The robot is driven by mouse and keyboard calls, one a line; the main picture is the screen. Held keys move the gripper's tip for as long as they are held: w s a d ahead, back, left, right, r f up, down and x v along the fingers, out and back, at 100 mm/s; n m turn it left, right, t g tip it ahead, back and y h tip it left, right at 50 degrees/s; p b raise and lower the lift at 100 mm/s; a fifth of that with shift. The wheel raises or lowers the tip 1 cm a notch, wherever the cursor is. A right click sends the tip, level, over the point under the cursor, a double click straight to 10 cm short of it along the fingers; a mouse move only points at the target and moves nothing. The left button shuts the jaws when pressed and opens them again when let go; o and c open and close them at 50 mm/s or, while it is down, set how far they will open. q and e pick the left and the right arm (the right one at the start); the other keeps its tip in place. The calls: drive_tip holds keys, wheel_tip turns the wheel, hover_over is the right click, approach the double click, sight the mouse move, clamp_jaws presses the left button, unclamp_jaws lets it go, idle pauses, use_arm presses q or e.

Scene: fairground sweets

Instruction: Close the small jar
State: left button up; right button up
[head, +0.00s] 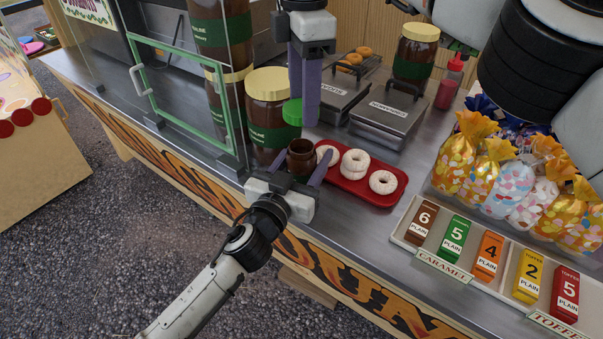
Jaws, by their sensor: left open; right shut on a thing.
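The small jar (301,161) is brown, upright and without a lid on it; it stands near the counter's front edge. My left gripper (302,153) is open, with one purple finger on each side of the jar; I cannot tell whether they touch it. My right gripper (304,119) points down from above, shut on a green lid (292,112). The lid is above the jar and slightly to its left in the picture, apart from it. Part of the lid is hidden by the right gripper's fingers.
A large jar with a cream lid (268,84) stands close behind the small jar at left. A red tray (384,201) with white doughnuts is close on its right. A glass case with a green frame (179,107) stands at left. Metal-lidded bins (389,115) stand behind.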

use_arm(q)
drive_tip(key=shift+w, duration=0.1)
drive_tip(key=c, duration=1.1)
drive_tip(key=shift+c, duration=0.2)
use_arm(e)
hover_over(304, 147)
drive_tip(key=shift+w+f, duration=0.15)
drive_tip(key=shift+f, duration=2.3)
drive_tip(key=shift+f, duration=0.9)
drive_tip(key=shift+f, duration=0.55)
use_arm(q)
clamp_jaws()
use_arm(e)
drive_tip(key=m, duration=0.4)
drive_tip(key=shift+m, duration=0.4)
drive_tip(key=m, duration=0.5)
